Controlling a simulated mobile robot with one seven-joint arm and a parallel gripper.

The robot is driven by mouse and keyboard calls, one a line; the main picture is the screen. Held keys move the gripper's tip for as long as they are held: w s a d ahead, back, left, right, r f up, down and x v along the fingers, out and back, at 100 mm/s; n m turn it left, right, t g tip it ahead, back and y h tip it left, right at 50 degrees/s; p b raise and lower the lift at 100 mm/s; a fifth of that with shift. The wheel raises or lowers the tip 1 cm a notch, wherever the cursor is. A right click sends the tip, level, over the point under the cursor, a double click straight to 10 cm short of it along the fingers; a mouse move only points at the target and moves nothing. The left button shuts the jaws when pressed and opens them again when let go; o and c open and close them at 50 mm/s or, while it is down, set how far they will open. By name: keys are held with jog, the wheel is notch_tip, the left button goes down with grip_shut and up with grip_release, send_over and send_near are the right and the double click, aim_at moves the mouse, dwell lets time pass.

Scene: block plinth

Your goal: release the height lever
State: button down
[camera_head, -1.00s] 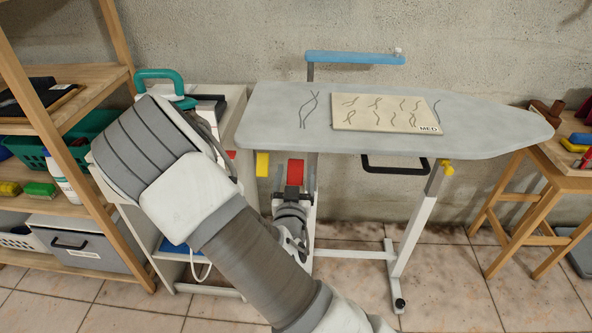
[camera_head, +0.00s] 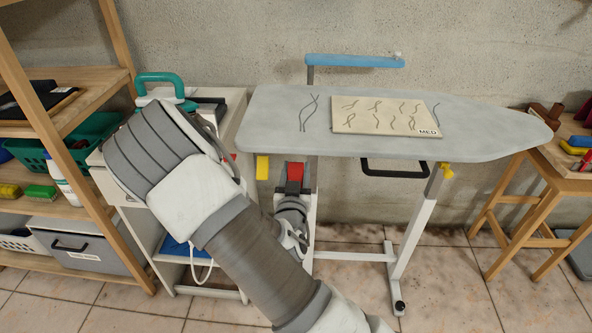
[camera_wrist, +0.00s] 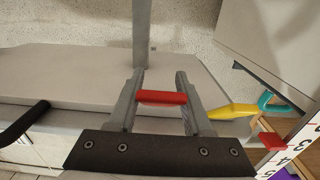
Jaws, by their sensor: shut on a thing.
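The ironing board (camera_head: 480,140) stands level on white legs, with a red lever (camera_head: 295,172) under its left part. My gripper (camera_head: 293,192) is below the board at this lever, partly hidden by my arm. In the wrist view, the two fingers of my gripper (camera_wrist: 160,95) are on either side of the red bar (camera_wrist: 162,98), which spans the space between them. The gripper is shut on it. A yellow lever (camera_wrist: 232,112) sits to the right of the fingers, and it also shows in the head view (camera_head: 262,167).
A black handle (camera_head: 395,170) hangs under the board, right of the lever. A panel marked MED (camera_head: 385,115) lies on top. In the wrist view, a red marker (camera_wrist: 272,140) stands by a numbered scale (camera_wrist: 283,158). A wooden shelf (camera_head: 70,110) is left, a stool (camera_head: 540,190) right.

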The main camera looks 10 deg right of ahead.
jog(key=shift+f+t+b, duration=0.3)
jog(key=shift+f+b, duration=0.05)
jog(key=shift+b, duration=1)
jog(key=shift+w+r+t+b, duration=0.15)
jog(key=shift+t+b, duration=0.15)
jog(key=shift+b, duration=0.6)
jog(key=shift+r+h+b, duration=0.1)
jog(key=shift+h+b, duration=0.2)
jog(key=shift+r, duration=0.1)
jog(key=shift+c, duration=1.6)
grip_release()
